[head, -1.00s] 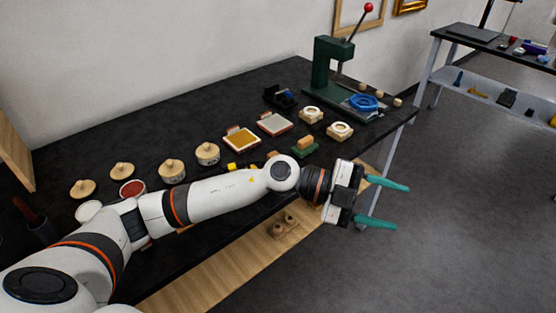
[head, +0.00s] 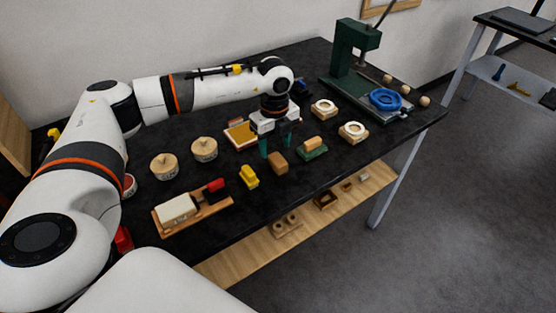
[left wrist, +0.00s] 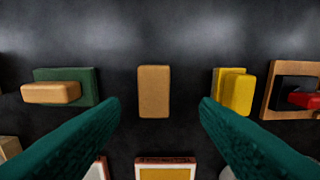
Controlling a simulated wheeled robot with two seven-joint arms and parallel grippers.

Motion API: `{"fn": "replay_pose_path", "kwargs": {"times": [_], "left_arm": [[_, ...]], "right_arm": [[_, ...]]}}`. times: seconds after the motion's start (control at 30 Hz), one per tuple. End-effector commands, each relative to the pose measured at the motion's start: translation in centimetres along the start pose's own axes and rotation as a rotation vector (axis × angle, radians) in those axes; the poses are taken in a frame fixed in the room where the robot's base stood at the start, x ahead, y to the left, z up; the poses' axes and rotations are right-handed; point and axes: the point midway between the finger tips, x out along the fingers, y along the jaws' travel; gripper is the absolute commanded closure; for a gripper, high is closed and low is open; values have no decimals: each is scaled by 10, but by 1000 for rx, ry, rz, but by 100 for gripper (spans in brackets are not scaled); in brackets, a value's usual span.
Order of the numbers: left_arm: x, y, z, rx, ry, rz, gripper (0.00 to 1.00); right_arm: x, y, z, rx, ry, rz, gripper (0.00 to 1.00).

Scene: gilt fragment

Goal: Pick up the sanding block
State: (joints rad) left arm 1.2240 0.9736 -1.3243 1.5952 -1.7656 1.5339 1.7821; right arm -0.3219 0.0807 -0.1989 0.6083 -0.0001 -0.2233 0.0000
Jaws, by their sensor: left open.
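The sanding block appears to be the plain tan-brown block (head: 278,162) on the black bench, near its front edge. In the left wrist view the same block (left wrist: 154,91) stands lengthwise in the middle, between the lines of the two fingers. My left gripper (head: 276,145) points down above and just behind the block. Its teal fingers are open and empty, and they also show in the wrist view (left wrist: 160,106). They appear apart from the block. My right gripper is not in view.
A yellow block (head: 249,177) sits left of the tan block, and a green pad with a wooden handle (head: 312,147) sits right. A wooden tray (head: 162,228) holds a white block and a red-and-black item. A green press (head: 350,62) stands at the back right.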

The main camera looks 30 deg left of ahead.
Motion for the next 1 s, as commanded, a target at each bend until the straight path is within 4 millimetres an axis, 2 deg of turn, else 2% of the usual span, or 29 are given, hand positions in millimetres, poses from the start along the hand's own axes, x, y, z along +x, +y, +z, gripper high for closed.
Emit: {"fn": "replay_pose_path", "kwargs": {"times": [0.1, 0.23, 0.37, 0.5, 0.77, 0.8, 1.0], "left_arm": [[8, 0, 1, 1, -1, -1, 44], [19, 1, 2, 2, -1, -2, 44], [39, 3, 4, 2, -2, -3, 44], [57, 3, 4, 1, -2, -2, 44], [62, 3, 4, 2, -2, 1, 44], [62, 3, 4, 2, -2, 1, 45], [61, 3, 4, 2, -2, 1, 78]], "right_arm": [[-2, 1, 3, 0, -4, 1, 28], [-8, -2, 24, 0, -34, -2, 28], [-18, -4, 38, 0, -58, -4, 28], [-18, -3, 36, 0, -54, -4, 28], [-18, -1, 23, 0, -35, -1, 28], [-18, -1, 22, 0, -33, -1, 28], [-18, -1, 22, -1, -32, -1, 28]]}}
